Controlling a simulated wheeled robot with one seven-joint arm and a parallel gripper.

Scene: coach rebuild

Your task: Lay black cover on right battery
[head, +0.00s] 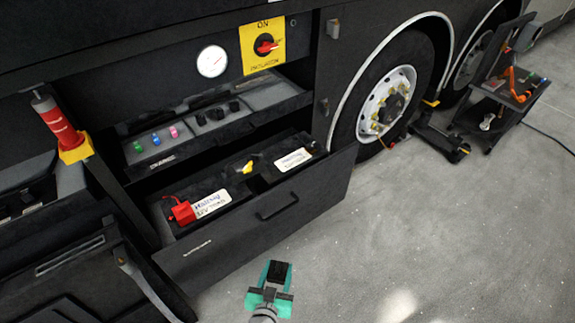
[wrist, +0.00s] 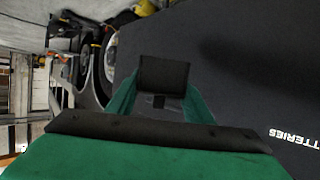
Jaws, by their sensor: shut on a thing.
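My gripper (head: 268,285), with green fingers, is low in front of the open battery drawer (head: 255,235). It is shut on a small black cover (head: 279,271), which also shows between the fingers in the wrist view (wrist: 163,76). The drawer holds two black batteries with white labels. The right battery's label (head: 293,160) is near the drawer's right end. The left battery's label (head: 211,203) is beside a red cover (head: 182,211) at the drawer's left. The gripper and black cover are outside the drawer, apart from both batteries.
A yellow piece (head: 248,167) sits between the batteries. Above is a tray with several coloured caps (head: 155,139) and black knobs. A yellow switch plate (head: 262,46) is higher up. A wheel (head: 387,100) and a tool cart (head: 505,90) stand at right. The floor (head: 430,230) in front is clear.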

